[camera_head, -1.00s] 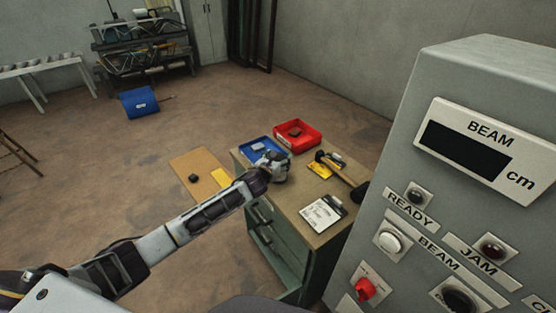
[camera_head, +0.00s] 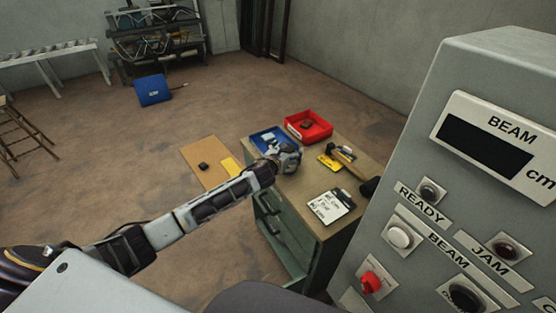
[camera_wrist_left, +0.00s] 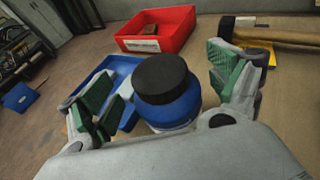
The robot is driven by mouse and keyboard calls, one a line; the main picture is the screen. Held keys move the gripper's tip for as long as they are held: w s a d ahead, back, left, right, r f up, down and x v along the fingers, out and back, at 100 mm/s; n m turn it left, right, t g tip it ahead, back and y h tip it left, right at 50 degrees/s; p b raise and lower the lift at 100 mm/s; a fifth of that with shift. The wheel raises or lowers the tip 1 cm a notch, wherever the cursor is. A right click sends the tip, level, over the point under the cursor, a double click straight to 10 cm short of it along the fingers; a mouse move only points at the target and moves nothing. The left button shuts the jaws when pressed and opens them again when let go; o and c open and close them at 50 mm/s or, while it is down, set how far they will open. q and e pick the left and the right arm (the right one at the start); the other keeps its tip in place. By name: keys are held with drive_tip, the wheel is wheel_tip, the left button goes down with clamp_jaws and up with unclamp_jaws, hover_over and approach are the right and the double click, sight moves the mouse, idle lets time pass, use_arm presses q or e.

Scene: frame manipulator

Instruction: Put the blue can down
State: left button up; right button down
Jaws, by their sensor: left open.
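The blue can (camera_wrist_left: 180,110) with a black lid stands upright on the bench (camera_head: 312,235), in the middle of the left wrist view. My left gripper (camera_wrist_left: 168,88) is open, with its green-padded fingers on either side of the can. A gap shows between the can and the right-hand finger; the left-hand finger is also spread away from it. In the head view my left gripper (camera_head: 287,158) is over the bench top and hides the can. My right gripper is not in view.
Behind the can are a blue tray (camera_wrist_left: 120,68) and a red bin (camera_wrist_left: 172,40) with a brown block. A hammer (camera_head: 352,172) and a clipboard (camera_head: 330,206) lie to the right. The grey control panel (camera_head: 432,110) stands close on the right.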

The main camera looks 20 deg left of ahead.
use_arm(q)
drive_tip(key=d+v, duration=0.1)
drive_tip(key=v, duration=1)
drive_tip(key=shift+a, duration=0.45)
idle(0.4)
